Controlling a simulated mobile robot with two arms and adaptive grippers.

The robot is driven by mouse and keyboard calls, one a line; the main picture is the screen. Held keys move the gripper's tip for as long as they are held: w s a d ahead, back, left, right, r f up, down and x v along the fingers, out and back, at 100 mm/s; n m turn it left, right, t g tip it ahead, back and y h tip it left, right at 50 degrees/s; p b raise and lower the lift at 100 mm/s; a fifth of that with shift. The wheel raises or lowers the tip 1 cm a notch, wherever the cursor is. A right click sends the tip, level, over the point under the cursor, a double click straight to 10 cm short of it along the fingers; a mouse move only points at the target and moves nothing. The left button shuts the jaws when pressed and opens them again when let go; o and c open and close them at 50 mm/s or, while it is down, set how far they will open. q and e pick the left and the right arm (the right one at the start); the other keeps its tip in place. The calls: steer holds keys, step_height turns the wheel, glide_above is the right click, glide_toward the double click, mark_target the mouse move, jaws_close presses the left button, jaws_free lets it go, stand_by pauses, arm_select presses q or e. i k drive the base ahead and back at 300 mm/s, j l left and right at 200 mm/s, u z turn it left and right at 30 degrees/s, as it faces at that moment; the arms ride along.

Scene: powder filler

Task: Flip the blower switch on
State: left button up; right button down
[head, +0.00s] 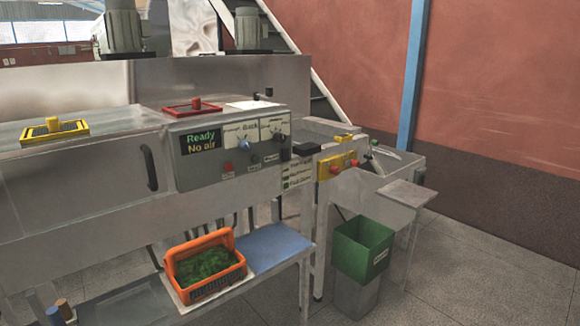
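The grey control panel (205,172) is on the front of the steel machine, left of centre. Its display (201,142) reads "Ready" in green and "No air" in yellow. To the right of the display are a round knob (245,144) and a dark switch or knob (279,137). A red button or lamp (228,168) sits below the display. The small labels are too blurred to read, so I cannot tell which control is the blower switch or its position. Neither of my grippers is in view.
An orange crate (171,270) with green contents stands on the low shelf below the panel. A green bin (346,252) stands to its right. A yellow box (325,168) with red buttons is right of the panel. A black handle (149,167) sticks out left of it. Right foreground floor is clear.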

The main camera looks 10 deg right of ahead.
mark_target(285, 152)
steer(key=i+l, duration=0.2)
steer(key=i, duration=0.3)
steer(key=i+l+z, duration=0.1)
steer(key=i, duration=0.45)
steer(key=i+l, duration=0.25)
steer(key=i, duration=0.25)
